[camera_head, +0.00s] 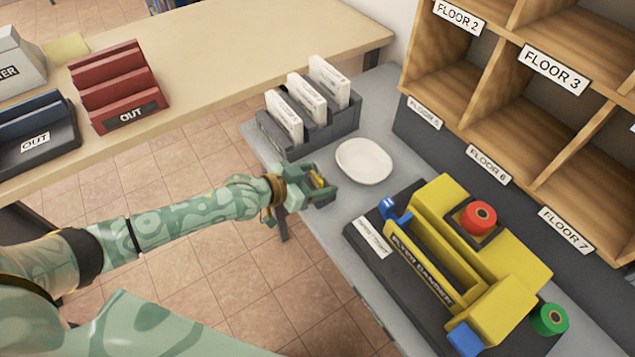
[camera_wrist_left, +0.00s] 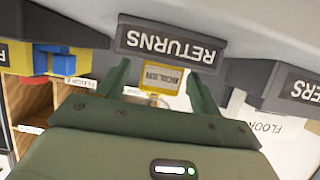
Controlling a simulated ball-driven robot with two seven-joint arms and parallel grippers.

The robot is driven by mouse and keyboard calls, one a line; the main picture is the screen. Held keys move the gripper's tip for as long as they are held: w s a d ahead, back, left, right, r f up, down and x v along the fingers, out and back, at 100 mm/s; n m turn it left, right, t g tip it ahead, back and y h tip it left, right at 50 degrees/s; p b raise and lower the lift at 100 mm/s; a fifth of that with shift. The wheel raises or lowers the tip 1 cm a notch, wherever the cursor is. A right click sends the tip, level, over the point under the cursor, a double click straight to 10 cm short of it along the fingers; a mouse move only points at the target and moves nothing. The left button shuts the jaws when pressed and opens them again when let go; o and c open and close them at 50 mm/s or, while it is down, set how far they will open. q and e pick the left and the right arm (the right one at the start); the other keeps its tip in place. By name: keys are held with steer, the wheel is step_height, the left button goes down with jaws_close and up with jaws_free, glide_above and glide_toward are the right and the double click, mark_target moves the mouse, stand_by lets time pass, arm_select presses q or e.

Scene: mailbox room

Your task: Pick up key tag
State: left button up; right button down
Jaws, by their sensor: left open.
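The key tag (camera_wrist_left: 162,75) is a small yellow-framed tag with a pale label; its print appears upside down in the left wrist view. It lies between the two spread fingers of my left gripper (camera_wrist_left: 160,80), with a visible gap on each side. In the head view, my left gripper (camera_head: 322,183) is at the near edge of the grey counter, and a bit of yellow shows between its fingers. What the tag rests on or hangs from is not clear. My right gripper is in no view.
A white dish (camera_head: 364,161) and a dark rack (camera_head: 345,122) of white cards stand on the grey counter (camera_head: 325,222) beyond my gripper. A yellow machine (camera_head: 510,285) on a dark base is to the right. Wooden pigeonholes (camera_head: 545,125) rise behind. A RETURNS sign (camera_wrist_left: 170,45) shows close by.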

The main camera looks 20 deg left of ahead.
arm_select(q)
steer(key=c, duration=1)
steer(key=shift+c, duration=0.2)
